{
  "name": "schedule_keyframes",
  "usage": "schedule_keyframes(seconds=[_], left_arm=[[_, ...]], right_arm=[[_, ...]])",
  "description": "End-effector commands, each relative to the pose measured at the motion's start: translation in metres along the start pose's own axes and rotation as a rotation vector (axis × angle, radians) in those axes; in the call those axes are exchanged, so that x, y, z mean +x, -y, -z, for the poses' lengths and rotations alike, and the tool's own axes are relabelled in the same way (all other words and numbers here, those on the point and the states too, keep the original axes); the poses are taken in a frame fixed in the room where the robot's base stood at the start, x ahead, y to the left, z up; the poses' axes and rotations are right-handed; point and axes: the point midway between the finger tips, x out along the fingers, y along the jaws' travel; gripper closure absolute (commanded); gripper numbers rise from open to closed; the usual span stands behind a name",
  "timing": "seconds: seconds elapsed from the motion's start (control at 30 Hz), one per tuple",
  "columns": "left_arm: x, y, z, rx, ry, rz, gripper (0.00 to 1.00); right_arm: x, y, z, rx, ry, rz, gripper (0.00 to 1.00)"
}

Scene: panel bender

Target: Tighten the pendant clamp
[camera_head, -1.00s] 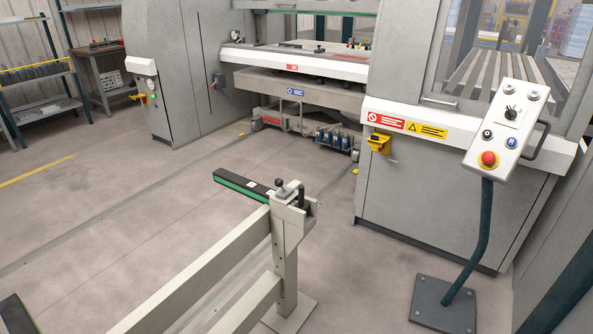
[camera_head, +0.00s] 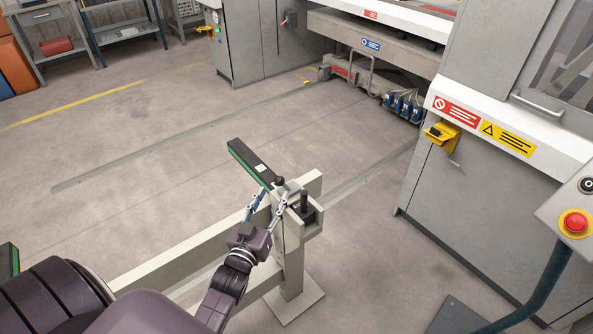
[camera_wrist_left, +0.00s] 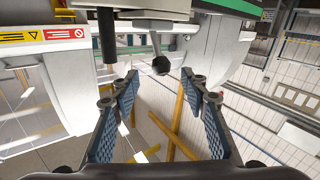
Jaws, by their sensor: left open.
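A beige post (camera_head: 292,248) carries a bracket at its top with a small lever ending in a black knob (camera_head: 281,182) and an upright black pin (camera_head: 304,201). I take the lever for the clamp. My left gripper (camera_head: 272,199) is open at the bracket, its blue-padded fingers spread just below the knob. In the left wrist view the knob (camera_wrist_left: 161,65) shows beyond and between the open fingertips (camera_wrist_left: 160,78), and the black pin (camera_wrist_left: 107,36) lies left of it. Contact cannot be told. The control pendant (camera_head: 574,222) is partly cut off at the right edge. My right gripper is out of view.
A black and green bar (camera_head: 254,163) juts from the bracket toward the back left. A beige rail (camera_head: 195,257) runs from the post to the lower left. The machine cabinet (camera_head: 455,195) stands to the right. The floor (camera_head: 130,180) at left is clear.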

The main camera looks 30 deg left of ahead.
Motion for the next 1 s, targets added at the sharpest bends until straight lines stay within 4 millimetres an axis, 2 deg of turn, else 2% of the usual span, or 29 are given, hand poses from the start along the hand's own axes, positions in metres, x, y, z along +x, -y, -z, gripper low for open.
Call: schedule_keyframes(seconds=[0.27, 0.5, 0.7, 0.9, 1.0], left_arm=[[0.038, 0.0, 0.002, 0.0, -0.002, -0.001, 0.59], [0.069, 0.0, 0.001, 0.0, 0.0, -0.001, 0.59], [0.076, 0.0, 0.0, 0.0, 0.001, -0.001, 0.59], [0.076, 0.0, -0.001, 0.0, 0.001, -0.001, 0.59], [0.076, 0.0, -0.001, 0.0, 0.001, -0.001, 0.7]], right_arm=[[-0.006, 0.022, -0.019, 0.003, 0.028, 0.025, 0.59], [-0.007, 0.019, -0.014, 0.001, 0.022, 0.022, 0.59], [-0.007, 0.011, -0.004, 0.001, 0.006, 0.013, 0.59], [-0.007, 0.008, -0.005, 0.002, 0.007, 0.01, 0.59], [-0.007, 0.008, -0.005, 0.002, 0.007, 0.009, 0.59]])
